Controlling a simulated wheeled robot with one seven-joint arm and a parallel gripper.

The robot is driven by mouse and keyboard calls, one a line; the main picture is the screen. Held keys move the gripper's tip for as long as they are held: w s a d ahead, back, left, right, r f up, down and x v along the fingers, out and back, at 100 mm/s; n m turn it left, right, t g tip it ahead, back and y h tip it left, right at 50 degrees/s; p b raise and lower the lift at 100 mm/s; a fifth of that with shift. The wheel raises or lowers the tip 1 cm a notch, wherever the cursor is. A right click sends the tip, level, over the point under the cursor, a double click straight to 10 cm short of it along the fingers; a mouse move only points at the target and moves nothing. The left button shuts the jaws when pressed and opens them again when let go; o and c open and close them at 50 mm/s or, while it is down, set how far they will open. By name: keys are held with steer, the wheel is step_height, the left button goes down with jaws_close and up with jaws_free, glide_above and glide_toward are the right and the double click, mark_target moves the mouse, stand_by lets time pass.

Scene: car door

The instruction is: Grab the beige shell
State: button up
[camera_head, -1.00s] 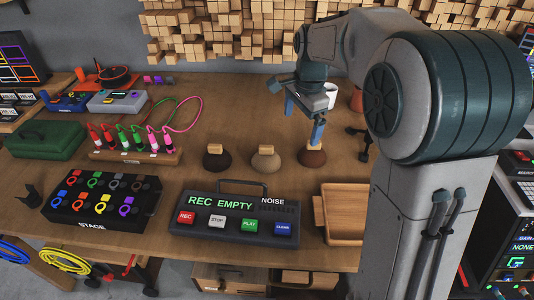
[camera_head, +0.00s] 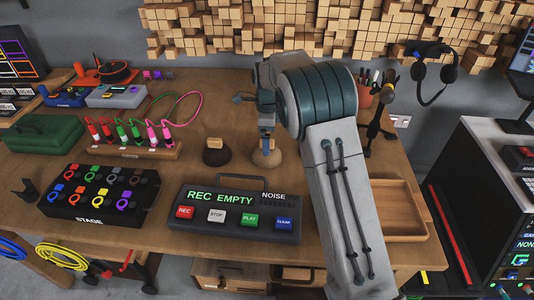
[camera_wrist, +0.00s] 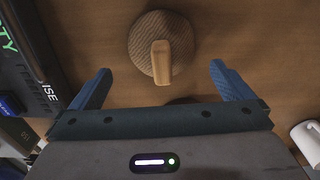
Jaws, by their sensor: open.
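The beige shell (camera_head: 268,158) is a rounded dome with a wooden handle, standing on the wooden table. In the head view my gripper (camera_head: 267,138) is over it, and a finger hides part of its top. In the wrist view the shell (camera_wrist: 143,48) lies ahead, its handle pointing toward the space between my fingers. I cannot tell the exact height gap. The dark shell (camera_head: 216,156) stands to the left. The brown shell is hidden behind my arm in the head view.
The recorder box (camera_head: 235,210) with coloured buttons is in front of the shells. An empty wooden tray (camera_head: 420,218) is at the right. A cable rack (camera_head: 135,150) stands left. A dark edge of another round thing (camera_wrist: 182,101) shows by my gripper's body.

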steer(key=shift+w+f, duration=0.15)
steer(key=shift+f, duration=3)
steer(key=c, duration=1.1)
